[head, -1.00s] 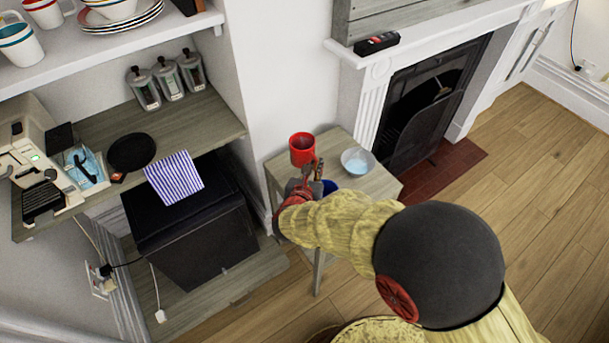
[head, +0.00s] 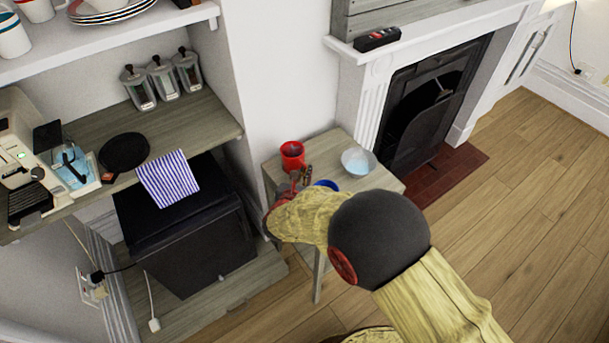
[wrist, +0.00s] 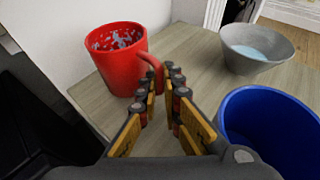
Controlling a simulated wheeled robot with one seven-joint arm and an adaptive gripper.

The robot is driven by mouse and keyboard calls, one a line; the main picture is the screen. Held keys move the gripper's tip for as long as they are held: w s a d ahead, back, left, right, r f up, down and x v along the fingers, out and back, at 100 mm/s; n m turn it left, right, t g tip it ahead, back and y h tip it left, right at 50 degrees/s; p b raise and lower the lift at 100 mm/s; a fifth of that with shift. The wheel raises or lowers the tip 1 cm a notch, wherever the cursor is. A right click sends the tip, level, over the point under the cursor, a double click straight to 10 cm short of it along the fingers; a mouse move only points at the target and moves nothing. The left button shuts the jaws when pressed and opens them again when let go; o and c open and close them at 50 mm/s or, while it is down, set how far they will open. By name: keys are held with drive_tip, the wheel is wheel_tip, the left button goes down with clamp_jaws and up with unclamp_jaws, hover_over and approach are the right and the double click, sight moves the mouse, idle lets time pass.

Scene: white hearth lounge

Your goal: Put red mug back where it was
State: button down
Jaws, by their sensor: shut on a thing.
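The red mug (head: 292,156) is upright at the back left of the small wooden side table (head: 336,147). In the wrist view the red mug (wrist: 121,62) shows pale specks inside, and its handle points toward my gripper (wrist: 163,77). My gripper (head: 305,175) is shut on the mug's handle, with the fingertips at the handle's edge. The mug's base appears at or very close to the tabletop; I cannot tell whether it touches.
A blue mug (wrist: 270,128) stands close to the right of my gripper. A grey bowl (head: 358,161) with pale blue inside sits at the table's right. The wall is behind the table, and a black cabinet (head: 190,235) stands to its left.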

drive_tip(key=c, duration=2.4)
unclamp_jaws()
drive_tip(key=shift+f, duration=0.2)
drive_tip(key=o, duration=0.4)
